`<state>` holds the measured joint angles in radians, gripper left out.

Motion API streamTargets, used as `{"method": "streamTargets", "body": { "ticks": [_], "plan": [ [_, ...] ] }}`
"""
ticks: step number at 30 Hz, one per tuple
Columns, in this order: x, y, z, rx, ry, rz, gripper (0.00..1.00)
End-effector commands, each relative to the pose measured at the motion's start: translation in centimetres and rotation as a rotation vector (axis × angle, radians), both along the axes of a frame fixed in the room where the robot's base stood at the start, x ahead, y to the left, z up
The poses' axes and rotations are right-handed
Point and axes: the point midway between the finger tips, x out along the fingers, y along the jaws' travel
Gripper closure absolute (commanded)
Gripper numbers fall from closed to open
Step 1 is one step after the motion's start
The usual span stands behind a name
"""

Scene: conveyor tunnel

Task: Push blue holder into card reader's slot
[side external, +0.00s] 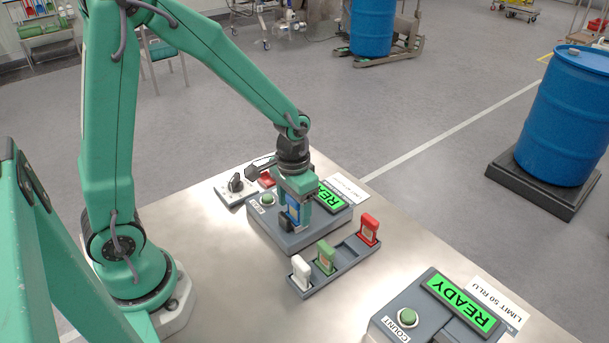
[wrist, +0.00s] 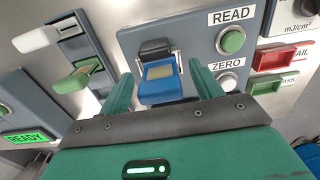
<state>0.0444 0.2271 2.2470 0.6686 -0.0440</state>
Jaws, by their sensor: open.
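The blue holder (side external: 294,213) stands upright at the card reader (side external: 262,228), beside a dark block on its top. It also shows in the wrist view (wrist: 170,91), with a pale label, against the black and grey slot piece (wrist: 155,50). How deep it sits in the slot I cannot tell. My gripper (side external: 298,222) is low over the reader. In the wrist view its two fingers (wrist: 159,70) are apart, one on each side of the blue holder, with gaps visible. The reader's display is partly hidden behind my gripper.
A rack (side external: 340,262) with white, green and red holders stands close in front of the reader. Another device (side external: 430,310) with a READY display sits at the front right. A black knob box (side external: 236,186) is behind left. Bare metal table lies between them.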

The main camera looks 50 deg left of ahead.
Motion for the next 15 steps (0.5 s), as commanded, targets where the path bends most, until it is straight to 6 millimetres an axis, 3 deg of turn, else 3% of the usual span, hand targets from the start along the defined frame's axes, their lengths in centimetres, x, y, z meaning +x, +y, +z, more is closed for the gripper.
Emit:
{"method": "streamTargets", "body": {
  "ticks": [8, 15],
  "plan": [
    [0.1, 0.0, 1.6, 0.0, -0.005, 0.0, 0.35],
    [0.1, 0.0, 4.6, 0.0, -0.005, 0.0, 0.35]
  ]
}}
